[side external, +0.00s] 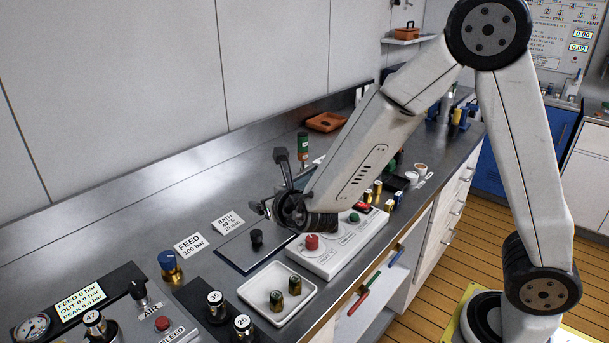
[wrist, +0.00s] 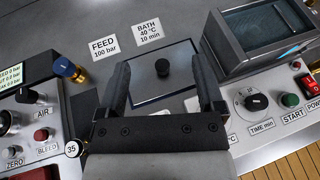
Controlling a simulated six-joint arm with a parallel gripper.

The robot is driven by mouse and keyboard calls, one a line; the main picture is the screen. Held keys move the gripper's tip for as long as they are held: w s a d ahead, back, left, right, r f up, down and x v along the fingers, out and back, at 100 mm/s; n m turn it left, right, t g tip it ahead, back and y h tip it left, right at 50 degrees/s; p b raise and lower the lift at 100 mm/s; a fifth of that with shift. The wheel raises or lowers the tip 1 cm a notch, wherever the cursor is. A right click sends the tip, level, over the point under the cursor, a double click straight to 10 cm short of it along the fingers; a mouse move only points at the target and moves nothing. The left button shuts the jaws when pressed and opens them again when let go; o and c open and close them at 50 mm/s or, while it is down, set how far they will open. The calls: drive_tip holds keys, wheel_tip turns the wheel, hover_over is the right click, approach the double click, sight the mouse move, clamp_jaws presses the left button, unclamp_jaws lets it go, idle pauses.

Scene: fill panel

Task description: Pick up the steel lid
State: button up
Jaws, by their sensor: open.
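The steel lid (wrist: 180,83) is a flat grey square plate with a dark edge and a black knob in its middle. It lies flat on the bench; in the side view the lid (side external: 238,254) sits left of the control box. My gripper (wrist: 162,70) is open and empty. In the wrist view its two fingers frame the knob, one on each side, apart from it. In the side view my gripper (side external: 263,208) is above the bench and higher than the lid.
The bath (wrist: 262,35) is an open metal-rimmed tank at right, beside its control panel (side external: 330,255). A white tray (side external: 262,318) with two brass-and-dark fittings stands in front of the lid. Label cards (side external: 190,244) and a blue-topped brass fitting (side external: 170,268) lie left.

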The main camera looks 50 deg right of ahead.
approach(257, 234)
drive_tip(key=shift+x, duration=0.85)
drive_tip(key=shift+d+f, duration=0.1)
drive_tip(key=shift+f, duration=0.05)
drive_tip(key=shift+x, duration=1.2)
drive_tip(key=shift+w, duration=0.1)
drive_tip(key=shift+x, duration=2.5)
clamp_jaws()
